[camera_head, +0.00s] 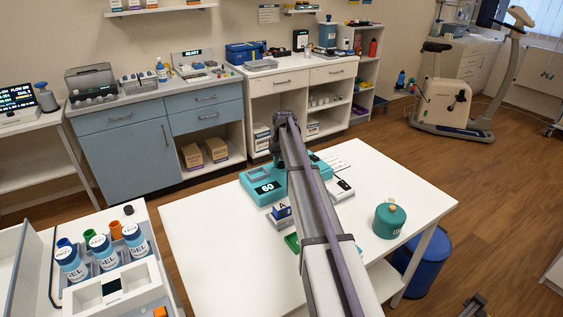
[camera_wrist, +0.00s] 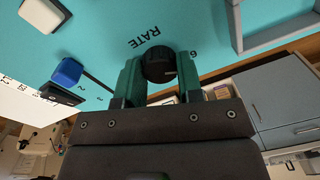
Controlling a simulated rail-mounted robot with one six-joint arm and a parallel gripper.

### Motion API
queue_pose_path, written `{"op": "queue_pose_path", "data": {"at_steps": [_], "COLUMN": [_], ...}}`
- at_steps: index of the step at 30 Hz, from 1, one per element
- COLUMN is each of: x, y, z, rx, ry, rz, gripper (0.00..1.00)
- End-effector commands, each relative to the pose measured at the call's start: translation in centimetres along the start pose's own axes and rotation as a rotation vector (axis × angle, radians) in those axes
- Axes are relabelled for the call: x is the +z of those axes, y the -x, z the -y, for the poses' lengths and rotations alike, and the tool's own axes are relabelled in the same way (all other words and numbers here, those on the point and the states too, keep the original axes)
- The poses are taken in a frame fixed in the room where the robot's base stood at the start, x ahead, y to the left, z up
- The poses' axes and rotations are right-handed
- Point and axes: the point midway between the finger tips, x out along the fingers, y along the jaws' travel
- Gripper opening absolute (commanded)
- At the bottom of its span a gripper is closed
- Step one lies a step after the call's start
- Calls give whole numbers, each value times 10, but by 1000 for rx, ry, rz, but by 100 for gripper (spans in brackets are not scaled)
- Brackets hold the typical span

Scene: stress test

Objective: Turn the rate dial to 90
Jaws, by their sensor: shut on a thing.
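The rate dial (camera_wrist: 158,66) is a black round knob on a teal panel in the wrist view, beside the printed word RATE. It has a pale pointer mark. My gripper (camera_wrist: 160,78) is shut on the dial, one green finger on each side. In the head view the teal device (camera_head: 252,183) sits on the white table, and its dark display (camera_head: 269,187) reads 60. My arm covers part of the device there and hides the dial.
A tray of bottles (camera_head: 103,250) is at the lower left. A blue switch (camera_wrist: 66,72) is on the panel.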

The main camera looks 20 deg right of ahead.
Motion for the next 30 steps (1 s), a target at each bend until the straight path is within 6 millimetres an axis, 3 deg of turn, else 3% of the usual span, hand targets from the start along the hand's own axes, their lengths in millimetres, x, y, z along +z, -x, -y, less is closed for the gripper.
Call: {"op": "queue_pose_path", "data": {"at_steps": [8,30], "x": [0,1], "y": [0,0], "z": [0,0], "rx": [0,0], "ry": [-109,-668], "rz": [-6,-32], "gripper": [10,10]}}
